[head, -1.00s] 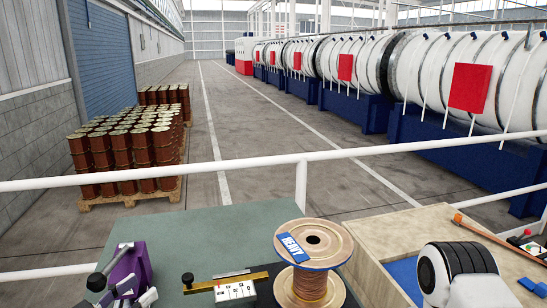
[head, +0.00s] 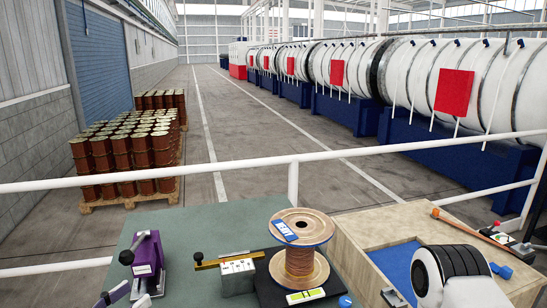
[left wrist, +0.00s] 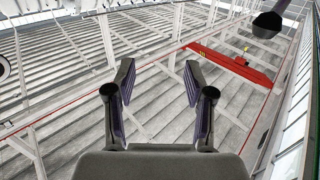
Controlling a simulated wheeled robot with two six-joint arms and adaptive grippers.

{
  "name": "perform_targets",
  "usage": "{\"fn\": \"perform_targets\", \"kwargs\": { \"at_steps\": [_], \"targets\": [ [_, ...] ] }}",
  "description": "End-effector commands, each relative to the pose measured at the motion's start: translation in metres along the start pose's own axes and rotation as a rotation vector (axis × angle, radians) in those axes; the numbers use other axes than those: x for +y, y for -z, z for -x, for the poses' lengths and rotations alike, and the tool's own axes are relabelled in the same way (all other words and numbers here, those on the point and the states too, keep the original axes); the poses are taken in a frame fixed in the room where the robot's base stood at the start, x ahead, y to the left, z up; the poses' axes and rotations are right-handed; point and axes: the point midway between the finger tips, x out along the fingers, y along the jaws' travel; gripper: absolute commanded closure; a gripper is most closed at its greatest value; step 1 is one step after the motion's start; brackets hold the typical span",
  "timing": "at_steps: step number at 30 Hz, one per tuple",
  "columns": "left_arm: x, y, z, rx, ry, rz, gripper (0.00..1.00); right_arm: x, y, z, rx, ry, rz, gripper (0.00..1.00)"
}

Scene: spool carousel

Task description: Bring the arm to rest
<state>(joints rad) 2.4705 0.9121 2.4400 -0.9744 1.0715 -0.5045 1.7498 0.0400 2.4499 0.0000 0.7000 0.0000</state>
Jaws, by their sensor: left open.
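My left gripper (head: 128,297) shows at the bottom left edge of the head view, partly cut off, just in front of a purple device (head: 150,258) with a black lever on the green bench top. In the left wrist view its two fingers (left wrist: 158,80) stand apart with nothing between them. That view faces the roof beams and panels. My right arm's white and black link shows at the lower right of the head view; the right gripper cannot be made out.
A spool (head: 301,258) with copper-coloured winding stands upright on the bench (head: 205,222). A grey block (head: 237,277) is left of it. A wooden tray (head: 345,240) is to the right. A white rail (head: 230,174) runs behind. Brown drums (head: 125,150) stand on the floor beyond.

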Motion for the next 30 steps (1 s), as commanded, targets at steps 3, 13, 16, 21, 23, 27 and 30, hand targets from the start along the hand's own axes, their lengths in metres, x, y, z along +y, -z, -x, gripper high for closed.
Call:
{"fn": "perform_targets", "kwargs": {
  "at_steps": [3,13,16,21,23,27,30],
  "targets": [
    [0.003,-0.022,0.002,-0.032,-0.005,0.01,0.46,0.0,0.0,-0.007,0.0,0.0,0.0,0.6],
    [0.036,-0.107,0.004,-0.213,-0.094,-0.002,0.46,0.0,0.0,-0.029,0.001,0.0,0.0,0.6],
    [0.05,-0.145,0.007,-0.303,-0.124,-0.002,0.46,0.0,0.0,-0.038,0.001,0.0,0.0,0.6],
    [0.079,-0.231,0.024,-0.528,-0.168,0.019,0.46,0.0,0.0,-0.058,0.0,0.0,0.0,0.6],
    [0.092,-0.271,0.037,-0.644,-0.179,0.038,0.46,0.001,0.0,-0.067,0.0,0.0,0.0,0.6],
    [0.128,-0.371,0.088,-0.982,-0.159,0.11,0.46,0.001,0.0,-0.09,0.0,0.0,0.0,0.6],
    [0.146,-0.424,0.134,-1.224,-0.079,0.167,0.46,0.001,0.0,-0.101,0.0,0.0,0.0,0.6]
  ]
}}
